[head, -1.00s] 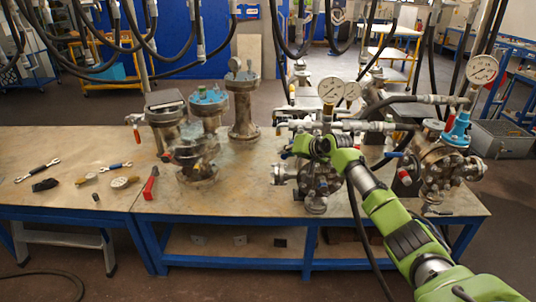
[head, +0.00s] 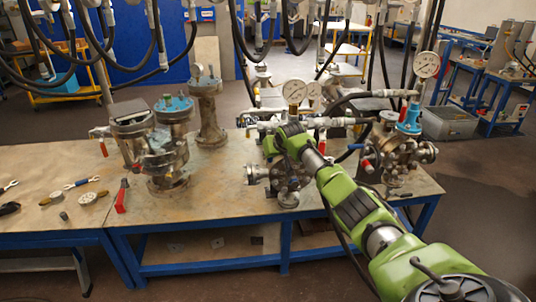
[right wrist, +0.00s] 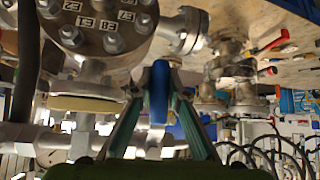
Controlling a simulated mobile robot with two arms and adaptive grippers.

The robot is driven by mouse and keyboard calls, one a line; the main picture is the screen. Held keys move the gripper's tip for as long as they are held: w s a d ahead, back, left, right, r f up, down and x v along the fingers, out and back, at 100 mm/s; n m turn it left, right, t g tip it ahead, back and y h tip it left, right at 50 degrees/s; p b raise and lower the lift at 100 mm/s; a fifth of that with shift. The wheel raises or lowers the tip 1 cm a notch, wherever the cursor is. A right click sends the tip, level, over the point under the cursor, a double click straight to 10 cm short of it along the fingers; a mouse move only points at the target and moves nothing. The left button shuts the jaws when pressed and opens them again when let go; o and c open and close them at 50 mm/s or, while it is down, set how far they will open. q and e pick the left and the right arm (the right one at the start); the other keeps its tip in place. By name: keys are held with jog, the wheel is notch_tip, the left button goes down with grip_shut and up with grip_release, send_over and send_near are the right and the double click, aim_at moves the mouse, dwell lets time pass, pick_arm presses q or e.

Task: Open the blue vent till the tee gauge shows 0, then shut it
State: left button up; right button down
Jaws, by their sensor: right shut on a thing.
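In the right wrist view, a blue handle (right wrist: 158,92), which looks like the blue vent's, stands between the two fingers of my right gripper (right wrist: 158,80). In the head view my green right arm reaches the middle vessel (head: 289,186) and hides the gripper and handle. White round gauges show above this vessel, a front one (head: 295,92) and one partly behind it (head: 315,90). I cannot tell which is the tee gauge, and the needles are too small to read. My left gripper is not in view.
Another vessel with a blue top (head: 409,122) and a tall gauge (head: 426,65) stands on the right. More vessels (head: 172,125) stand left of the middle. Hoses (head: 130,60) hang above the bench. The bench's front middle is bare.

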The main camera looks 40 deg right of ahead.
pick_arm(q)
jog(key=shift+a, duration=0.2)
pick_arm(e)
jog(key=c, duration=1.9)
grip_release()
jog(key=shift+v, duration=6)
jog(key=shift+f, duration=0.1)
